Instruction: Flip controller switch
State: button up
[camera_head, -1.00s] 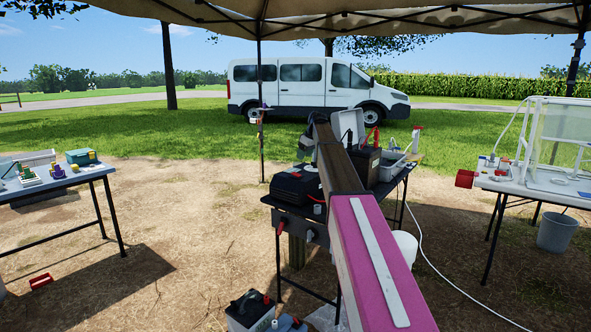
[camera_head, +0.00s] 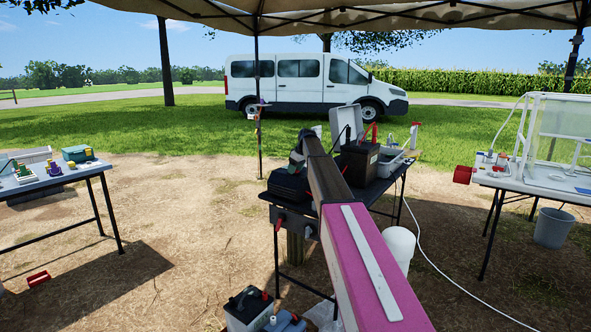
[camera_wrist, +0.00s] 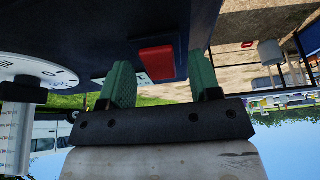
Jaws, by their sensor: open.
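In the wrist view, a red rocker switch (camera_wrist: 157,62) sits on the underside-looking face of a dark blue box (camera_wrist: 95,25), probably the controller. My gripper (camera_wrist: 160,78) has two green fingers spread apart, one on each side of the switch in the picture, with nothing between them. Whether either finger touches the box cannot be told. In the head view, my arm reaches over the middle table and its end is near a black case (camera_head: 288,184); the switch is hidden there.
A white round gauge (camera_wrist: 35,70) is close at the left in the wrist view. The middle table (camera_head: 365,195) also holds a black battery-like box (camera_head: 357,162) and a white tray. Side tables stand left (camera_head: 62,181) and right (camera_head: 540,183). A white bucket (camera_head: 399,249) stands by the middle table.

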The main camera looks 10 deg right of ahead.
jog(key=c, duration=0.9)
jog(key=shift+w+a+r+g+h, duration=0.1)
jog(key=shift+w+a+g+h, duration=0.25)
jog(key=shift+g+h, duration=0.35)
jog(key=shift+w+g+h, duration=0.1)
jog(key=shift+g+h, duration=0.9)
jog(key=o, duration=0.9)
jog(key=shift+r, duration=0.1)
